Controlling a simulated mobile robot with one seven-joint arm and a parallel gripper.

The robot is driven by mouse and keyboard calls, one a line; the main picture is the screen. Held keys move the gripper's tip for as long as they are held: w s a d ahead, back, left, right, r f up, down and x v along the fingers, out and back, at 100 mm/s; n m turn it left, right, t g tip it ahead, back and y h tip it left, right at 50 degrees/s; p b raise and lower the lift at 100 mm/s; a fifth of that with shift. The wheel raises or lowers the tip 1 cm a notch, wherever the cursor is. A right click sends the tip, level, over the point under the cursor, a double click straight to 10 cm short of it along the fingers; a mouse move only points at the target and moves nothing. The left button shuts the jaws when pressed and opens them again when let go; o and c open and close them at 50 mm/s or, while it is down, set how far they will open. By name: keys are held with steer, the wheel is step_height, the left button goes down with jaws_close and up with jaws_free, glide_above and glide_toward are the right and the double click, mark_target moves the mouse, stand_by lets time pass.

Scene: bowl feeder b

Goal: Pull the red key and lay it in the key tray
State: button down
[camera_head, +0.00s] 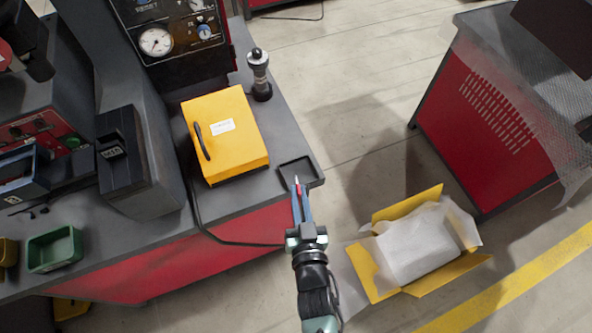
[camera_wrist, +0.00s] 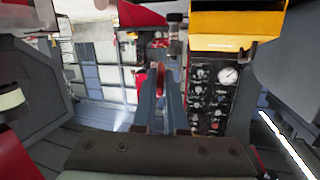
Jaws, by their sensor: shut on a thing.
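My gripper (camera_head: 298,191) is shut on the red key (camera_head: 298,188), which shows as a small red piece with a pale tip between the fingertips. In the wrist view the red key (camera_wrist: 160,76) sits between the ends of my two fingers (camera_wrist: 160,92). The key tray (camera_head: 308,164), a small dark square tray, lies at the right corner of the grey bench. The key's tip overlaps the tray's near left part in the head view. I cannot tell how high above the tray it is. My fingers hide part of the key.
A yellow box (camera_head: 226,135) with a black handle stands left of the tray. A dark knobbed post (camera_head: 260,75) and a gauge panel (camera_head: 175,35) stand behind. A green bin (camera_head: 55,250) is far left. An open yellow carton (camera_head: 420,245) lies on the floor at right.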

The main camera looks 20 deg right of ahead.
steer(key=shift+w+d+f+g, duration=1.8)
steer(key=shift+d+g, duration=0.3)
steer(key=shift+d, duration=2.45)
steer(key=w+a+n+g+y, duration=0.1)
steer(key=w+a+n+y, duration=0.1)
steer(key=w+a+r+n+g+y+b, duration=0.1)
steer(key=a+n+y, duration=0.1)
steer(key=shift+w+a+g+b, duration=0.2)
steer(key=shift+w+g+b, duration=0.1)
steer(key=shift+w, duration=0.1)
steer(key=shift+f+b, duration=1.9)
steer(key=shift+f, duration=0.35)
steer(key=shift+f+b, duration=0.5)
steer(key=shift+f, duration=0.1)
steer(key=c, duration=0.9)
jaws_free()
steer(key=shift+r, duration=0.1)
steer(key=shift+s+r, duration=0.1)
steer(key=shift+s, duration=0.05)
steer(key=v, duration=1.2)
steer(key=shift+s+a+r, duration=0.1)
steer(key=shift+s+r, duration=0.1)
steer(key=shift+r, duration=0.05)
